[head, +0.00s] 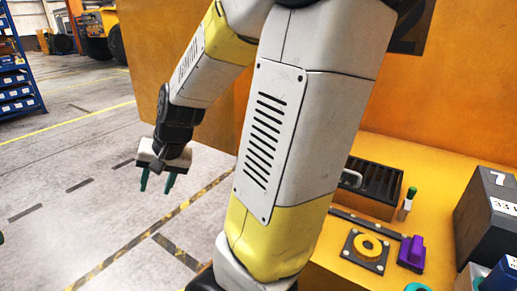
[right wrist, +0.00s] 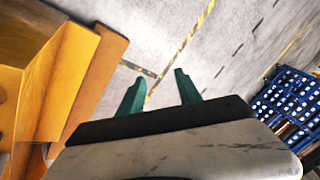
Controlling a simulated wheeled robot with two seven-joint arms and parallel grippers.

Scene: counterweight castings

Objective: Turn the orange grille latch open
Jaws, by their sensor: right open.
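My right gripper (head: 156,183) hangs in the air over the grey floor, left of the big arm link in the head view. Its two green fingers are apart with nothing between them. The right wrist view also shows this gripper (right wrist: 159,79) open and empty, with floor beyond the fingertips. I cannot make out an orange latch in either view. A dark slatted grille (head: 382,181) with a grey handle (head: 351,178) sits on the orange deck at right, partly hidden by my arm. The gripper is well away from it. I do not see my left gripper.
A yellow ring (head: 367,246) on a dark plate, a purple block (head: 411,253) and a green-topped piece (head: 407,203) are on the deck. Dark numbered blocks (head: 485,215) stand at right. An orange panel (head: 143,60) rises behind my gripper. Blue shelving (head: 18,85) stands far left.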

